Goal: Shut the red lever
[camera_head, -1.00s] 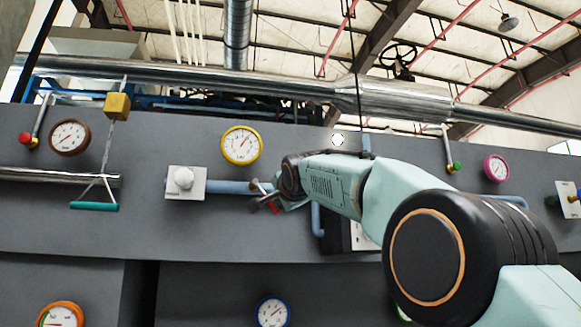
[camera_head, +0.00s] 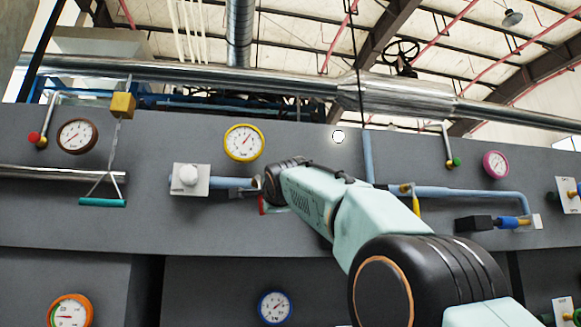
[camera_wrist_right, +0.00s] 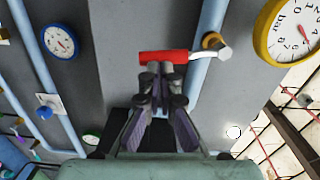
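The red lever (camera_wrist_right: 163,57) is in the upper middle of the right wrist view. It sticks out sideways from a metal pivot (camera_wrist_right: 223,53) on a blue pipe (camera_wrist_right: 207,70), roughly across the pipe. My right gripper (camera_wrist_right: 161,72) has its fingers together, with the tips right at the lever's lower edge. They seem to touch it, but I cannot tell for sure. In the head view a bit of the red lever (camera_head: 264,206) shows beside my right wrist, which hides the rest of it and the fingers. My left gripper is not in view.
A yellow gauge (camera_head: 244,142) sits above the lever's pipe, and a white knob plate (camera_head: 190,180) is to its left. A yellow lever (camera_head: 416,205) is to the right, behind my arm. A teal hanging handle (camera_head: 103,202) is at the left.

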